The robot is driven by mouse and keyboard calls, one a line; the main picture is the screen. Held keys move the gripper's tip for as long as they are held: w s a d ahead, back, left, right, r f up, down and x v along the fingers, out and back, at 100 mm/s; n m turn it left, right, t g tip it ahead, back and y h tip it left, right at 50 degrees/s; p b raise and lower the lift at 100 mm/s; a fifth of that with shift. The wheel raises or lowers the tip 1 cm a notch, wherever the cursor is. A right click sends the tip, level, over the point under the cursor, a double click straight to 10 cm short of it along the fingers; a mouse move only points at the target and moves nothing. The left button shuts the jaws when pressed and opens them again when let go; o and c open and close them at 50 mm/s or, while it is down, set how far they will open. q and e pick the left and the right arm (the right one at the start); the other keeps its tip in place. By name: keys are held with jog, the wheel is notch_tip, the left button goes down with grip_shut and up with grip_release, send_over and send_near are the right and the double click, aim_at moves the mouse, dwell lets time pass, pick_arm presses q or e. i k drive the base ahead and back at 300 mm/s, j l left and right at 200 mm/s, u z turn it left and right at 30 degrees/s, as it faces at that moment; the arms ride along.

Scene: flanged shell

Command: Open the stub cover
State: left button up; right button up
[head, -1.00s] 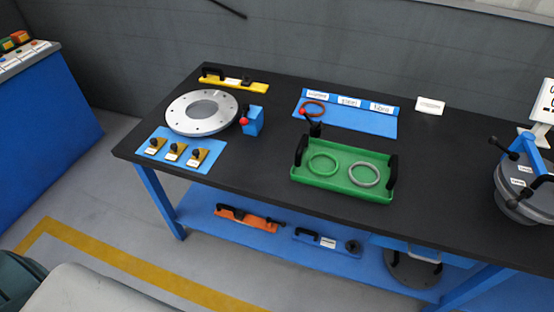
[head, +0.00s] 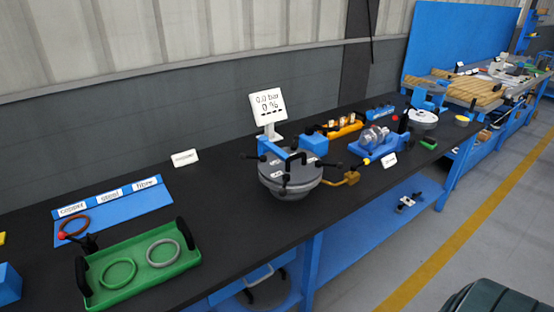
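The flanged shell (head: 291,191) is a round grey vessel on the dark bench, in the middle of the head view. Its grey cover lies on top, and I see no gap under it. A blue bracket (head: 290,150) crosses above it, and several black-knobbed handles stick out around it. A brass-coloured fitting (head: 346,180) comes out at its right side. A white display (head: 267,107) behind it reads 0.0 bar and 0 %. I cannot tell for sure which part is the stub cover. Neither of my grippers is in view.
A green tray (head: 140,272) with two rings stands at the left, in front of a blue labelled mat (head: 150,201) with a brown ring (head: 74,226). A blue fixture (head: 370,146) and an orange rack (head: 345,128) stand right of the shell. Bare bench lies between tray and shell.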

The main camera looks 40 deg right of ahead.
aim_at(300, 164)
jog(key=l+z, duration=0.15)
jog(key=z, duration=0.25)
jog(key=l+z, duration=0.15)
jog(key=z, duration=0.25)
jog(key=l+z, duration=0.2)
jog(key=z, duration=0.2)
jog(key=l+z, duration=0.15)
jog(key=z, duration=0.25)
